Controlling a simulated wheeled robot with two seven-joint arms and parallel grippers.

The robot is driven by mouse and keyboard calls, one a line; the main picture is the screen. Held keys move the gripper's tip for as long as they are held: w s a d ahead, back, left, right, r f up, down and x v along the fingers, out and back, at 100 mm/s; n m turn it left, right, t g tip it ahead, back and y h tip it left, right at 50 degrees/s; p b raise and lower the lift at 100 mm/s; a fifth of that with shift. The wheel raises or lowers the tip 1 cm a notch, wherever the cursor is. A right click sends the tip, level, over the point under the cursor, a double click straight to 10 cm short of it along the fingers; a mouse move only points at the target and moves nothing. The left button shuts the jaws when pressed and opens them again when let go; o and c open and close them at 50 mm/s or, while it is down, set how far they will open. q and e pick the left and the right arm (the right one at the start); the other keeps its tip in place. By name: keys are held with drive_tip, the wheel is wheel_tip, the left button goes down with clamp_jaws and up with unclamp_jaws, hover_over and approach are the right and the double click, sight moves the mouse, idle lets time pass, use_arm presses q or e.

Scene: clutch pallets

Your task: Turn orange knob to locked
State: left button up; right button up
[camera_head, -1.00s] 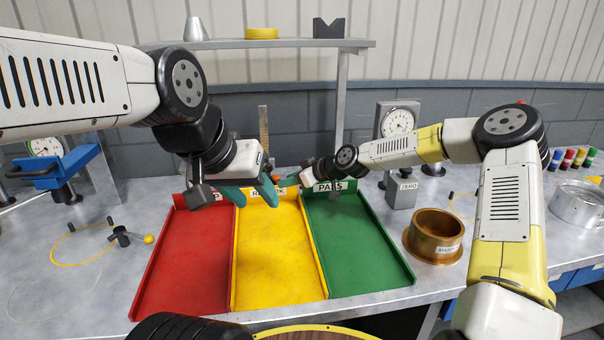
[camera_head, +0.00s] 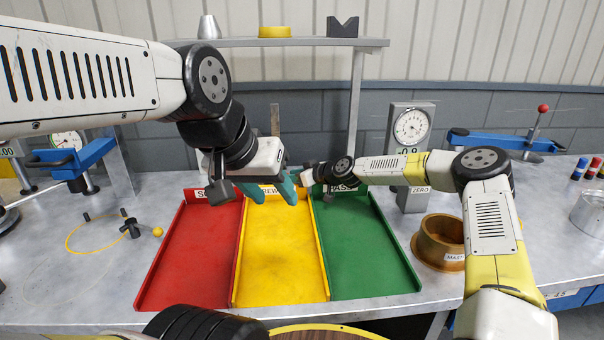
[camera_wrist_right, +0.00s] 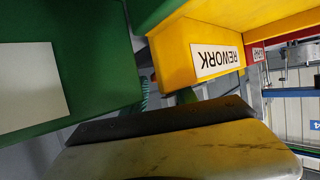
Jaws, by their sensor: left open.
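I cannot make out an orange knob in either current view. My left gripper (camera_head: 273,194) is open, its teal fingers apart and empty above the back of the yellow REWORK tray (camera_head: 282,270). My right gripper (camera_head: 308,178) is at the back edge between the yellow tray and the green PASS tray (camera_head: 372,265); its fingers are mostly hidden in the head view. The right wrist view shows the yellow tray's REWORK label (camera_wrist_right: 217,60) upside down and close by, but not clearly the jaws.
A red tray (camera_head: 190,265) lies left of the yellow one. A dial gauge (camera_head: 411,126) and a brass ring (camera_head: 440,240) stand right of the trays. Blue clamps sit at both sides; a shelf (camera_head: 290,42) spans the back.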

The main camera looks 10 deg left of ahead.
drive_tip(key=shift+a, duration=0.1)
clamp_jaws()
idle(0.3)
drive_tip(key=shift+s+a+r+m+t+h, duration=0.15)
drive_tip(key=shift+m+t+h, duration=0.2)
drive_tip(key=shift+m+t, duration=0.2)
drive_tip(key=shift+s+a+f+m+t+h, duration=0.1)
drive_tip(key=shift+m+t+h, duration=0.25)
drive_tip(key=shift+m+t, duration=0.15)
drive_tip(key=m+t+h, duration=0.1)
drive_tip(key=m+h, duration=0.1)
drive_tip(key=m+t+h, duration=0.1)
drive_tip(key=shift+s+a+m+t, duration=0.25)
drive_tip(key=shift+a+t, duration=0.1)
drive_tip(key=shift+a, duration=0.05)
drive_tip(key=m+h, duration=0.1)
drive_tip(key=m+t+h, duration=0.1)
drive_tip(key=shift+a+m+h, duration=0.2)
drive_tip(key=shift+m+h, duration=0.1)
drive_tip(key=shift+h, duration=0.1)
drive_tip(key=shift+a+m+t+h, duration=0.15)
drive_tip(key=shift+m+t+h, duration=0.35)
drive_tip(key=shift+m+h, duration=1.35)
drive_tip(key=shift+h, duration=0.35)
